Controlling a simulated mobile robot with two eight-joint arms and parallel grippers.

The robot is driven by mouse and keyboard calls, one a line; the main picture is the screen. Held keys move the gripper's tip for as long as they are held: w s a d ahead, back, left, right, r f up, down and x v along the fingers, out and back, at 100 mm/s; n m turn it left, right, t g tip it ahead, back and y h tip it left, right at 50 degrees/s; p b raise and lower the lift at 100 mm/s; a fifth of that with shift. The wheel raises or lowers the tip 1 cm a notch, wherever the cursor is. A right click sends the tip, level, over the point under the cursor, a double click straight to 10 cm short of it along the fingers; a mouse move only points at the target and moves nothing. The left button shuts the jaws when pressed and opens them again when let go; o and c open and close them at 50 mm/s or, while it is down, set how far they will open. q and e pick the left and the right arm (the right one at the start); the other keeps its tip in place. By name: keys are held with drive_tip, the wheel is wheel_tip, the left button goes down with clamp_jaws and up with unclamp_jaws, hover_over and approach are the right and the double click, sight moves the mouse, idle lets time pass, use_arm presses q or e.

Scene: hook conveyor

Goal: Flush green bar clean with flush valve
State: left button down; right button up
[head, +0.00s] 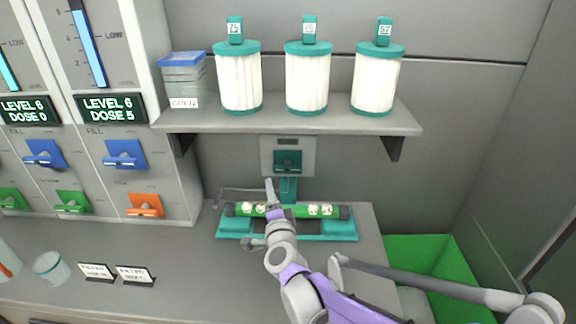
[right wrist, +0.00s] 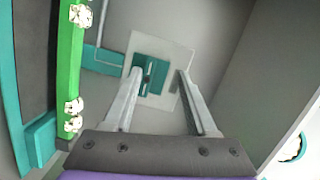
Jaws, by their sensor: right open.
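The green bar (head: 290,211) lies level in a teal cradle (head: 335,236) on the counter, with several whitish clumps on it. Its middle is hidden behind my right arm in the head view. The bar also runs along the left of the right wrist view (right wrist: 72,60). The flush valve, a teal handle on a grey wall plate (head: 288,160), is above and behind the bar. My right gripper (right wrist: 158,78) is open and empty. Its two fingers point at the valve, which shows between and beyond the tips; contact cannot be told. My left gripper is not in view.
Dispensers with blue, green and orange levers stand at left. A green bin (head: 425,252) is at right. Labels and a cup (head: 50,266) stand at front left.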

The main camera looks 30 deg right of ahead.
sight(287, 170)
drive_tip(key=w+d+m+h, duration=0.1)
drive_tip(key=w+d, duration=0.2)
drive_tip(key=w+d+f+m+g+h, duration=0.1)
drive_tip(key=w+d+m, duration=0.1)
drive_tip(key=w+d, duration=0.1)
drive_tip(key=w+d+m+h+p, duration=0.1)
drive_tip(key=w+d, duration=0.3)
drive_tip(key=shift+d+f+m+h, duration=0.2)
drive_tip(key=shift+m+h, duration=0.2)
clamp_jaws()
